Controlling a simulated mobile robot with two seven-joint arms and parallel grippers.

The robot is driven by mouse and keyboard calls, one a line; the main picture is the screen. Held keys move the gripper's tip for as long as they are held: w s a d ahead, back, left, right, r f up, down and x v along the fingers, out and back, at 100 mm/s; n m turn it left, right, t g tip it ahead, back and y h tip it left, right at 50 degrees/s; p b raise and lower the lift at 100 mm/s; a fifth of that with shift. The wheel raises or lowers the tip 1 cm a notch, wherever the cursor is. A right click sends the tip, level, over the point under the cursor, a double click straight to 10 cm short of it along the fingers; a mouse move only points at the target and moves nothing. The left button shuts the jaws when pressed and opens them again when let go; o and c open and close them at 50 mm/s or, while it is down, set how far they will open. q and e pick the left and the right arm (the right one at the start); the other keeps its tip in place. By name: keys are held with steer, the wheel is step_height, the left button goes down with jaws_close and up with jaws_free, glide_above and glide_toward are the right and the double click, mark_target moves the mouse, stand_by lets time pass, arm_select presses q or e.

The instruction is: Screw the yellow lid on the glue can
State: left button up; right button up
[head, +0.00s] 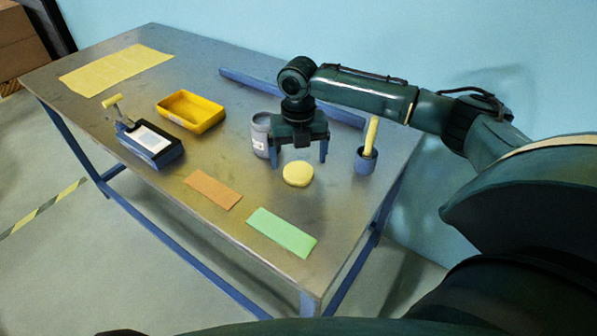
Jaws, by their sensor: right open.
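The yellow lid (298,174) lies flat on the metal table, in front of the glue can. The grey glue can (260,137) stands upright behind and to the left of the lid, partly hidden by my right gripper. My right gripper (299,160) points down with its fingers apart and nothing between them. It is above and just behind the lid, beside the can; I cannot tell if a finger touches the can. My left gripper is out of view.
A blue cup (365,161) with a yellow stick stands at the right. A green card (281,232) and an orange card (213,190) lie near the front edge. A yellow tray (190,112), a dark device (150,143) and a yellow sheet (116,69) are at the left.

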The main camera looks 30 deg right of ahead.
mark_target(299, 171)
step_height(299, 171, down, 4)
steer(key=shift+w+d+r, duration=0.1)
steer(key=shift+r, duration=0.05)
steer(key=shift+c, duration=0.3)
steer(key=c, duration=1)
step_height(299, 171, up, 10)
stand_by(0.4)
